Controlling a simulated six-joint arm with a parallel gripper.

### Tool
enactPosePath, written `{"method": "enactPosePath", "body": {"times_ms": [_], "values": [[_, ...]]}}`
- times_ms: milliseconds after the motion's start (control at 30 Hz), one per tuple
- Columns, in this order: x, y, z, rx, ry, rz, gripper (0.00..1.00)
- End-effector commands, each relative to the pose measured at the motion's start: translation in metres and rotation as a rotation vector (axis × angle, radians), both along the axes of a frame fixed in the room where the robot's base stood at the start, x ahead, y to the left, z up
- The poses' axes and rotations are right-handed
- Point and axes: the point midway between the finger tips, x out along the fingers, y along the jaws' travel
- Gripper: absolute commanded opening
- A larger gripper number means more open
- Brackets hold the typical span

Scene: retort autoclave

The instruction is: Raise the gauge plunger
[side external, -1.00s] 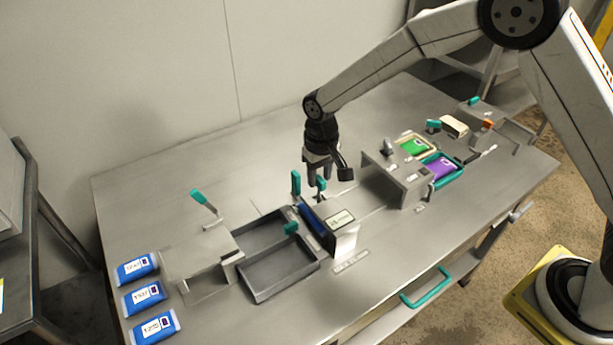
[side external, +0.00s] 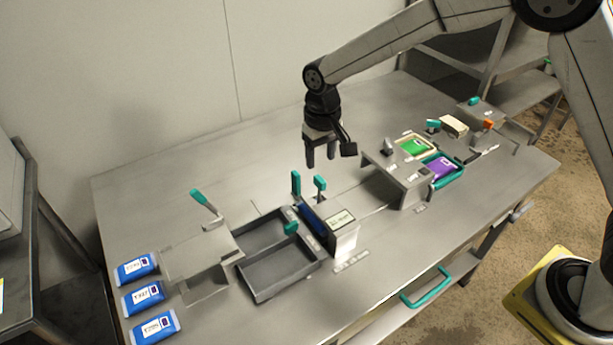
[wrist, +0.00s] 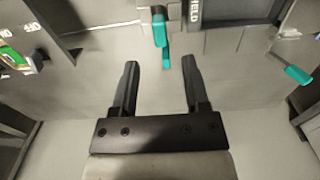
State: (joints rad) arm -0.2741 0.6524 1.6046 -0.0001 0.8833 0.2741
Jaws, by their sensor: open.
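Two upright teal-topped handles stand by the gauge block (side external: 343,224), a grey unit with a pale label and a blue face; one is the left handle (side external: 296,183), the other the right handle (side external: 320,183). I cannot tell for certain which is the plunger. My gripper (side external: 321,162) is open and empty, above and a little behind the right handle, apart from it. In the wrist view its two fingers (wrist: 160,88) point toward the teal handles, a larger one (wrist: 159,28) and a smaller one (wrist: 166,60), with the smaller one nearly centred between them.
A dark two-bay tray (side external: 262,293) and a teal lever (side external: 203,200) lie left of the block. Several blue pouches (side external: 143,297) lie at the far left. A grey stand (side external: 397,180) with green (side external: 415,145) and purple (side external: 441,167) pouches is to the right. The table behind is clear.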

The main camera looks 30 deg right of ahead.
Motion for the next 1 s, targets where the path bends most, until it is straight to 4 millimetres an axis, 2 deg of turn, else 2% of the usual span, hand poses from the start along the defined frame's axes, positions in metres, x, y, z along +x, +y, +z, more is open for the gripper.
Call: {"method": "enactPosePath", "body": {"times_ms": [100, 233, 667, 867, 1000], "values": [[0.0, 0.0, 0.012, 0.0, -0.002, 0.0, 0.59], [0.0, 0.0, 0.018, 0.0, 0.0, 0.0, 0.59], [-0.001, -0.002, 0.019, 0.0, -0.002, 0.0, 0.59], [-0.011, -0.015, 0.022, 0.004, -0.017, -0.003, 0.59], [-0.028, -0.033, 0.024, 0.009, -0.041, -0.004, 0.59]]}}
